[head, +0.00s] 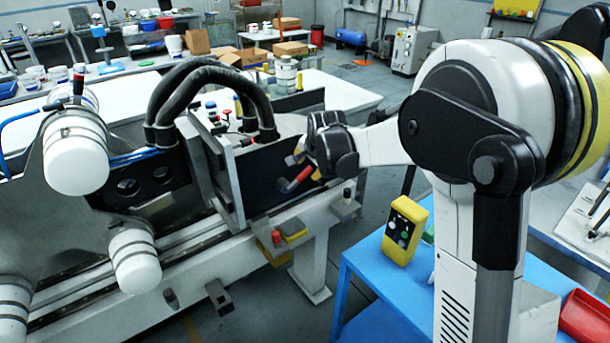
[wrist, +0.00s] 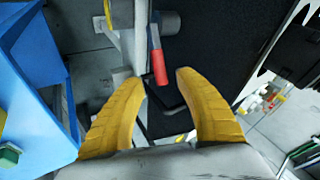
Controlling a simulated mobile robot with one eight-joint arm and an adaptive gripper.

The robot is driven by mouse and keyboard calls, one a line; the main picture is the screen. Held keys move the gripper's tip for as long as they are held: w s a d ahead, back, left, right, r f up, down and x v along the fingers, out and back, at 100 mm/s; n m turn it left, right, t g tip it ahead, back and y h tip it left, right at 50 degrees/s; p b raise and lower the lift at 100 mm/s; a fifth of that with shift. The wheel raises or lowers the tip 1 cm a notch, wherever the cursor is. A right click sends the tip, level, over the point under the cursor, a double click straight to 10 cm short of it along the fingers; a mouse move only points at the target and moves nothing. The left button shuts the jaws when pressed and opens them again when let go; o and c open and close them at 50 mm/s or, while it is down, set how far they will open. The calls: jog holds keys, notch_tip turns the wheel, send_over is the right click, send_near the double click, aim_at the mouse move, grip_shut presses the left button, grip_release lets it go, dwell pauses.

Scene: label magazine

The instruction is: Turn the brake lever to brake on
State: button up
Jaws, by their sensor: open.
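A lever with a red grip (head: 297,180) sits on the dark panel of the machine and looks like the brake lever. A red grip on a grey shaft, apparently the same lever, shows in the wrist view (wrist: 158,66), just beyond the gap between my fingertips. My gripper (head: 296,160) is at the panel's right side, close to the lever. In the wrist view its two yellow fingers (wrist: 158,84) are spread apart with nothing between them. I cannot tell how far the grip is from the fingertips. Any brake markings are not readable.
Thick black hoses (head: 205,85) arch over the machine head. A small red knob (head: 276,238) and yellow blocks stand below the panel. A blue table (head: 375,285) carries a yellow control box (head: 404,230) near my arm.

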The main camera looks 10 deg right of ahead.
aim_at(306, 172)
jog(key=b+x, duration=0.1)
jog(key=x, duration=0.5)
grip_shut()
